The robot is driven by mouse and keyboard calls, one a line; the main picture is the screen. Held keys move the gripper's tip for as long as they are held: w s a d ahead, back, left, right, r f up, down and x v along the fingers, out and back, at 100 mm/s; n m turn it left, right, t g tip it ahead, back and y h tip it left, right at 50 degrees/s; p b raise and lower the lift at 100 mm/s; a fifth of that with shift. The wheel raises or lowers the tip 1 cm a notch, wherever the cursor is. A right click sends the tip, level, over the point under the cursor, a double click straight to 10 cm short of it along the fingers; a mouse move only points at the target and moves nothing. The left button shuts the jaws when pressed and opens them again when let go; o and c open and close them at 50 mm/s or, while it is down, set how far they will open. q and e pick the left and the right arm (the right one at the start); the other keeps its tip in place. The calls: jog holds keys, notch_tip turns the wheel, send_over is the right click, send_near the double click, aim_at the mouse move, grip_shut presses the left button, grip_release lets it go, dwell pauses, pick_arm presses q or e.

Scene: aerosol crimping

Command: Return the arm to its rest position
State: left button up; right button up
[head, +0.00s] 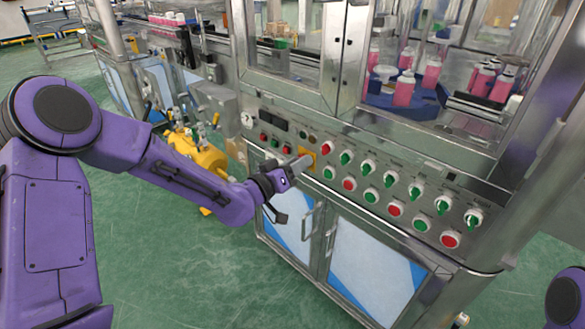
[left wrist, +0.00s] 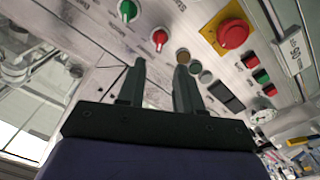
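My left arm (head: 180,175) is purple and reaches across to the front of the steel machine. My left gripper (head: 292,190) is in front of the control panel (head: 400,185). Its two dark fingers stand apart with nothing between them, as the left wrist view (left wrist: 160,66) shows. In that view the fingers point at the panel, below and left of a red emergency button (left wrist: 232,33) on a yellow plate. In the head view the gripper partly covers the yellow plate (head: 306,153). My right gripper is out of view; only a purple piece of me shows at the lower right.
The panel carries rows of green and red knobs and buttons (head: 347,157). Cabinet doors (head: 355,270) with handles (head: 331,240) are below. Pink bottles (head: 404,90) stand behind the glass. A yellow tank (head: 195,150) is behind my left arm. The green floor (head: 180,270) in front is clear.

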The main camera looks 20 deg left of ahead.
pick_arm(q)
jog(key=v, duration=0.2)
jog(key=shift+s+a, duration=0.1)
jog(key=shift+s, duration=0.25)
jog(key=s+a+f+n+g+y+p, duration=0.1)
jog(key=s+a+f+n+g+y, duration=0.2)
jog(key=s+f, duration=0.55)
jog(key=s+a+f+n+g+y+p, duration=0.1)
jog(key=s+a+f+n+g+y, duration=0.25)
jog(key=f, duration=0.85)
jog(key=s+f+m+g+y+p, duration=0.1)
jog(key=s+f+g, duration=0.2)
jog(key=s, duration=0.9)
jog(key=s+f+m+g+y+p, duration=0.1)
jog(key=s+f+g+y, duration=0.1)
jog(key=s+f+g, duration=0.2)
jog(key=s+f, duration=0.3)
jog(key=s, duration=0.5)
jog(key=shift+f, duration=0.25)
jog(key=shift+d, duration=0.1)
